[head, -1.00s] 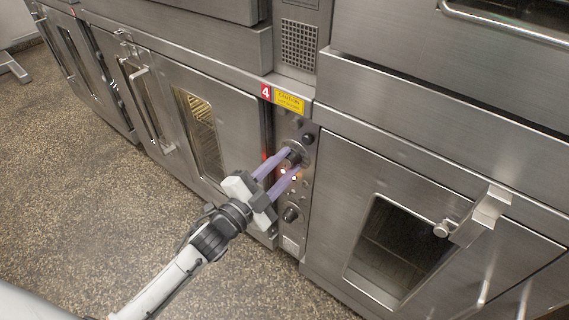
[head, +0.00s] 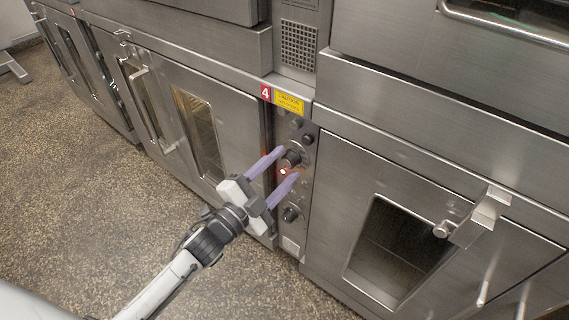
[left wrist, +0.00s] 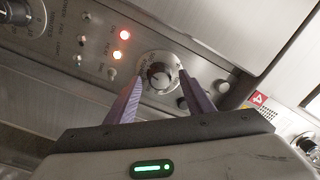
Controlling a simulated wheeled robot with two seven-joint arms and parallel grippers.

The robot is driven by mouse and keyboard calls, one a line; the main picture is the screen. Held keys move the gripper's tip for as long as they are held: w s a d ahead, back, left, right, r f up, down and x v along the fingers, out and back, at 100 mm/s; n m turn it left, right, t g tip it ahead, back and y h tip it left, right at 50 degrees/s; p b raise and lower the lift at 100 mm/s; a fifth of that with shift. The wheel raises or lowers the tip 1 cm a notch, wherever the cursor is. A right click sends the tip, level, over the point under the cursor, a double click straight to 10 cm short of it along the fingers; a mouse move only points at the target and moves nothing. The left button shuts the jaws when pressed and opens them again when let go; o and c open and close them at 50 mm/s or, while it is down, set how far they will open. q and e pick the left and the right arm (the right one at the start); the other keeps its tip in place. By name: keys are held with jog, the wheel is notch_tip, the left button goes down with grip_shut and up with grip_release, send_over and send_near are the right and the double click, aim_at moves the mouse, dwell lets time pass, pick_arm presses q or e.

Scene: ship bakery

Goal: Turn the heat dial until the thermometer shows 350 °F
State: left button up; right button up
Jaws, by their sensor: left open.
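The heat dial (head: 291,158) appears to be the dark round knob on the narrow steel control panel between the oven doors. My left gripper (head: 288,162) is open, its two purple fingers pointing at this knob, one tip at either side. In the left wrist view the knob (left wrist: 159,76) has a silver ring and a pointer mark, and lies between the open fingertips (left wrist: 160,76). Whether the fingers touch it, I cannot tell. I cannot make out a thermometer reading. My right gripper is not in view.
A lower knob (head: 291,214) sits on the same panel. A red "4" label and a yellow caution label (head: 289,101) are above.

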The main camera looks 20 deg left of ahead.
pick_arm(q)
jog(key=v, duration=0.9)
jog(key=shift+p, duration=0.4)
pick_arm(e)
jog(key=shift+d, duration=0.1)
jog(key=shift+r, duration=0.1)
pick_arm(q)
jog(key=s+d+f+n+g+y+p, duration=0.1)
jog(key=s+f+n+g+p, duration=0.3)
jog(key=s, duration=0.4)
jog(key=s+d+f+n+g+y+p, duration=0.2)
jog(key=s+f+n+g+p, duration=0.2)
jog(key=s+n+p, duration=0.2)
jog(key=s+n, duration=0.2)
jog(key=shift+s+d+f+n+g, duration=0.2)
jog(key=shift+d+f+n+g, duration=0.1)
jog(key=shift+d+g, duration=0.1)
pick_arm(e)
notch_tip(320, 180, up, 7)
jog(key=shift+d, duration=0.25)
pick_arm(q)
jog(key=shift+c, duration=0.2)
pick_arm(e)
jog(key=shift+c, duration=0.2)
